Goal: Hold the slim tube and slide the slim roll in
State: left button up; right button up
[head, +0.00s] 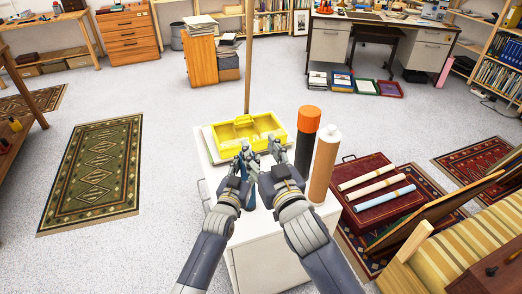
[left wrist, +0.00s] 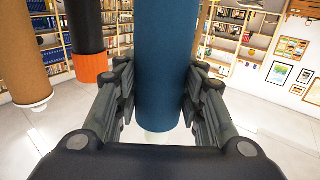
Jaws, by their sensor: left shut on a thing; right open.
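A blue tube (left wrist: 165,60) fills the middle of the left wrist view, between the fingers of my left gripper (left wrist: 158,88), which is shut on it. In the head view my left gripper (head: 246,158) is over the white cabinet, and hands and arms hide most of the tube. My right gripper (head: 272,150) is open, close beside the left one. Three slim rolls lie side by side on the dark red case at right: two cream ones (head: 366,171) (head: 377,186) and a light blue one (head: 384,199). I cannot tell which is the slim roll meant.
A black tube with an orange cap (head: 308,120) and a brown tube (head: 323,170) stand upright just right of my right gripper. A yellow divided tray (head: 226,133) lies behind the grippers on the white cabinet (head: 265,255).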

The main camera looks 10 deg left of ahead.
pick_arm(q)
jog(key=o, duration=1.3)
